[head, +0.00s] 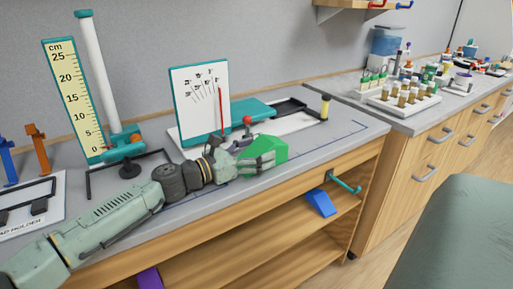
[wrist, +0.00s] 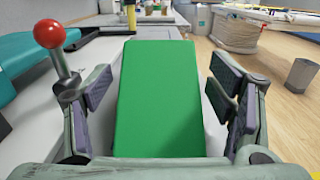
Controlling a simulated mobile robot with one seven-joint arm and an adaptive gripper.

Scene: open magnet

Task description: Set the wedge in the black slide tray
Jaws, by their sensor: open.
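A green block (head: 265,149), wedge-like in the head view, rests on the grey bench. In the wrist view the green block (wrist: 158,95) lies between the fingers of my gripper (wrist: 160,100), with a gap on each side. My gripper (head: 262,160) is open around it and not holding it; the fingers hide part of it in the head view. A black tray-like frame (head: 291,106) sits on the bench behind and to the right, beside a teal device (head: 243,110). I cannot tell for sure that it is the slide tray.
A red-knobbed lever (head: 248,121) stands close behind my gripper and shows at left in the wrist view (wrist: 49,34). A scale board (head: 200,95) is behind my wrist. A blue block (head: 321,202) and a purple block (head: 149,279) lie below. The bench's right end is clear.

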